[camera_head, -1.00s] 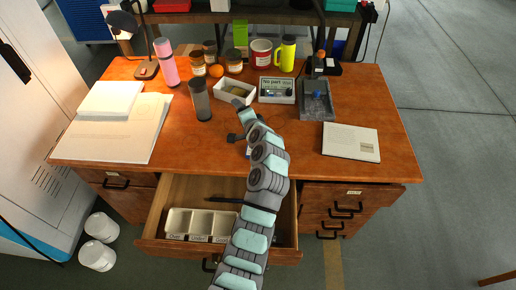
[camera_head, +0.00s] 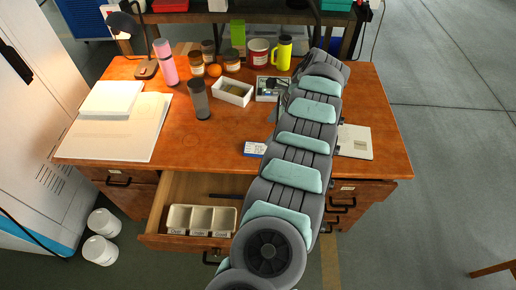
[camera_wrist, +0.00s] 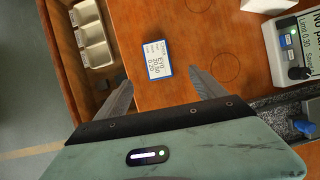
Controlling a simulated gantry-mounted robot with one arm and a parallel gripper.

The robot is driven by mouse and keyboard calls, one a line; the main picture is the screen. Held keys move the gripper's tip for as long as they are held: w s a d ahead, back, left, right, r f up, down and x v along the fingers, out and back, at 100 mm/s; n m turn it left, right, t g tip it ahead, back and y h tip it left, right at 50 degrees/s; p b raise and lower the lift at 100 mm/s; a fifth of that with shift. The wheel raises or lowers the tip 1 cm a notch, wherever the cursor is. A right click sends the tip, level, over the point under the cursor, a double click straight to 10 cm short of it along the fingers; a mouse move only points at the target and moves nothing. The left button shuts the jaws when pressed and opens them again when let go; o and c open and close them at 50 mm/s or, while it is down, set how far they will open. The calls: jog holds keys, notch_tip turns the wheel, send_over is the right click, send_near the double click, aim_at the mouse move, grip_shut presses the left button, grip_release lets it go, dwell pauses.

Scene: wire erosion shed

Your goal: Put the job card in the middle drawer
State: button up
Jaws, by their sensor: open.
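The job card (camera_head: 254,149) is a small white card with a blue edge, lying flat on the desk top near its front edge, above the open drawer. In the wrist view the card (camera_wrist: 159,60) lies beyond and between my two fingertips. My gripper (camera_wrist: 160,86) is open and empty, its fingers spread on either side of the card and apart from it. In the head view my arm hides the gripper. The middle drawer (camera_head: 183,242) is pulled open below the desk front, with a white divided tray (camera_head: 203,219) inside; my arm covers its right part.
A booklet (camera_head: 355,142) lies right of my arm. The desk's front left-middle is clear.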

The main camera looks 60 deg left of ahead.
aim_at(257, 149)
jog(key=b+x, duration=0.1)
jog(key=x, duration=0.2)
jog(key=b+x, duration=0.1)
jog(key=x, duration=0.3)
jog(key=b+x, duration=0.1)
jog(key=x, duration=0.2)
jog(key=shift+s+d+f, duration=0.2)
jog(key=shift+s+f, duration=0.1)
jog(key=shift+f, duration=0.1)
jog(key=shift+w, duration=0.1)
jog(key=shift+c, duration=0.2)
jog(key=shift+r, duration=0.1)
jog(key=c, duration=1.6)
